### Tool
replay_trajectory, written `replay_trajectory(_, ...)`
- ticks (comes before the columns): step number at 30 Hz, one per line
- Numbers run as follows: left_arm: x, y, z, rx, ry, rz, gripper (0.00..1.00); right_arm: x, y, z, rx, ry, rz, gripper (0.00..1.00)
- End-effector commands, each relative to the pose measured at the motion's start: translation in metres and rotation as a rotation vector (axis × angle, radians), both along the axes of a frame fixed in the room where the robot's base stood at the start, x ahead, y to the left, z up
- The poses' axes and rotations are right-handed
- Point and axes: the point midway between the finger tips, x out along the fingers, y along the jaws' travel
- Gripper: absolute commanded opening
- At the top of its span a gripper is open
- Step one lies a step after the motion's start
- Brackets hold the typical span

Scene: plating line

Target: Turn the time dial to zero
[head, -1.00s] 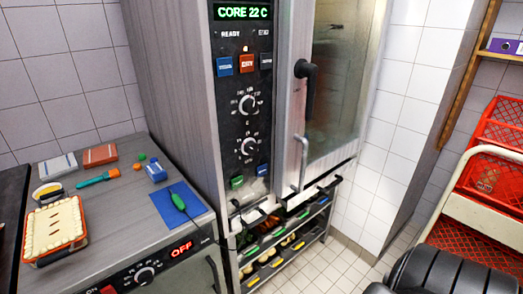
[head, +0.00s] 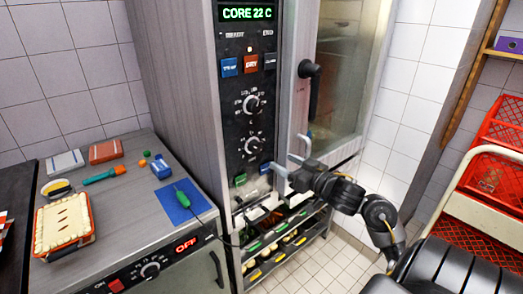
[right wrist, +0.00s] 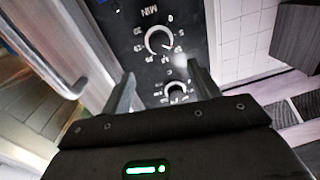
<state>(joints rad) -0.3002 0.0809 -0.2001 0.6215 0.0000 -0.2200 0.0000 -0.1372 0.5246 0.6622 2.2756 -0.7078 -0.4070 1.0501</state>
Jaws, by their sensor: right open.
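The time dial (head: 254,146) is the lower of two round black knobs on the oven's dark control panel. In the right wrist view, upside down, it is the dial (right wrist: 158,40) beside the lettering MIN. Its pointer setting is too small to read. My right gripper (head: 288,155) is open and empty, in front of the oven to the right of and slightly below the time dial, apart from it. In the wrist view its two fingers (right wrist: 162,75) stand apart, with the panel beyond them. My left gripper is not in view.
The upper dial (head: 252,104) sits above the time dial, under several coloured buttons. The oven door handle (head: 308,85) is to the right. A rack of trays (head: 285,240) stands below. The left counter (head: 130,215) holds a pie and a blue mat (head: 184,203). A red crate (head: 487,185) is at right.

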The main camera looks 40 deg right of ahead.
Motion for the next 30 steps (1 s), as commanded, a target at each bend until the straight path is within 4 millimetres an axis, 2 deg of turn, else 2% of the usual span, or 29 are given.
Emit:
replay_trajectory(5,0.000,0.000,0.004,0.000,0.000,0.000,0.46,0.019,0.001,0.002,0.005,-0.003,-0.001,0.61)
replay_trajectory(12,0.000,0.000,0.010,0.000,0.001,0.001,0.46,0.065,0.004,0.002,0.006,-0.001,0.000,0.61)
replay_trajectory(18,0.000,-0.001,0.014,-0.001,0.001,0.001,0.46,0.094,0.006,0.001,0.005,-0.001,0.000,0.61)
replay_trajectory(24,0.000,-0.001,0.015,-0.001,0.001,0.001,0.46,0.106,0.006,0.000,0.002,0.000,0.000,0.61)
replay_trajectory(30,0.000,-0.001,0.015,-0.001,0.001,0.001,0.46,0.107,0.007,-0.001,0.001,0.001,0.000,0.61)
